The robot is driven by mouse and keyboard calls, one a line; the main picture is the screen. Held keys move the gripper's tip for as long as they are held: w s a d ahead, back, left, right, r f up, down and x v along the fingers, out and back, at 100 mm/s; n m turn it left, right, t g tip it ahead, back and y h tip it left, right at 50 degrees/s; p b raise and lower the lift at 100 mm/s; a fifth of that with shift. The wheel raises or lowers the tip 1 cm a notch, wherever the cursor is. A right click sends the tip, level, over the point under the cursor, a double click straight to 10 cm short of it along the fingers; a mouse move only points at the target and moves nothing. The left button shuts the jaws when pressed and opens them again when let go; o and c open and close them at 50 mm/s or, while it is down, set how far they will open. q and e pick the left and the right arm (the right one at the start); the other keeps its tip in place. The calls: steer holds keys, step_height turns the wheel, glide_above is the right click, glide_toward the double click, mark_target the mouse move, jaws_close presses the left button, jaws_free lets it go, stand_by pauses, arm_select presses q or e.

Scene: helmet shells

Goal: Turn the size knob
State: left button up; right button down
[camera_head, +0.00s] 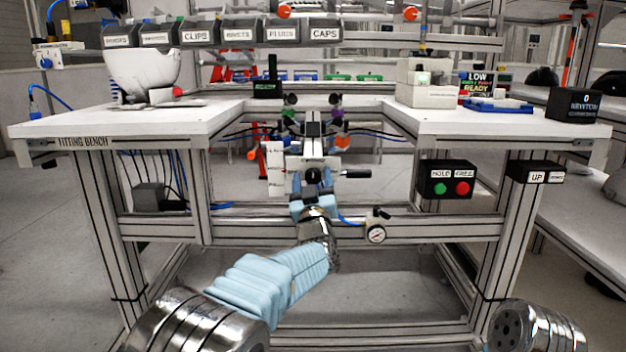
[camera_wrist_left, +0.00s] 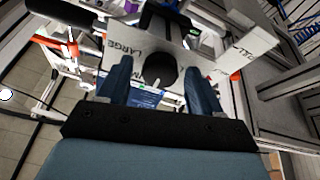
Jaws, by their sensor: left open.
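The size knob (camera_wrist_left: 159,69) is black and round with a white pointer mark. It sits on a white plate (camera_wrist_left: 205,50) with lettering, one word reading LARGE. In the head view the knob (camera_head: 313,176) shows as a dark spot on the fixture in the middle of the bench opening. My left gripper (camera_head: 311,196) is open in front of it. In the left wrist view the two blue fingers of my left gripper (camera_wrist_left: 160,84) stand on either side of the knob, with gaps visible. My right gripper is out of view.
The fitting bench (camera_head: 55,130) surrounds the fixture, with a white helmet shell (camera_head: 140,72) on its left top. A row of labelled bins (camera_head: 235,32) hangs above. A HOLD/FREE button box (camera_head: 450,180) is at right; a gauge (camera_head: 376,234) sits on the rail below.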

arm_select(q)
steer(key=c, duration=1.1)
steer(key=shift+o, duration=0.2)
steer(key=shift+f+n+b, duration=0.25)
steer(key=shift+n+b, duration=0.85)
steer(key=shift+b, duration=0.05)
steer(key=shift+n+y+b, duration=0.4)
steer(key=shift+n+b, duration=0.4)
steer(key=shift+n, duration=0.1)
steer(key=n+b, duration=0.2)
steer(key=n, duration=0.2)
steer(key=shift+g+y, duration=0.3)
steer(key=n+b, duration=0.2)
steer(key=n, duration=0.3)
steer(key=shift+n+g+b, duration=0.4)
steer(key=n+b, duration=0.1)
steer(key=n, duration=0.3)
steer(key=shift+n+g, duration=0.3)
steer(key=shift+n, duration=0.1)
steer(key=shift+r, duration=0.1)
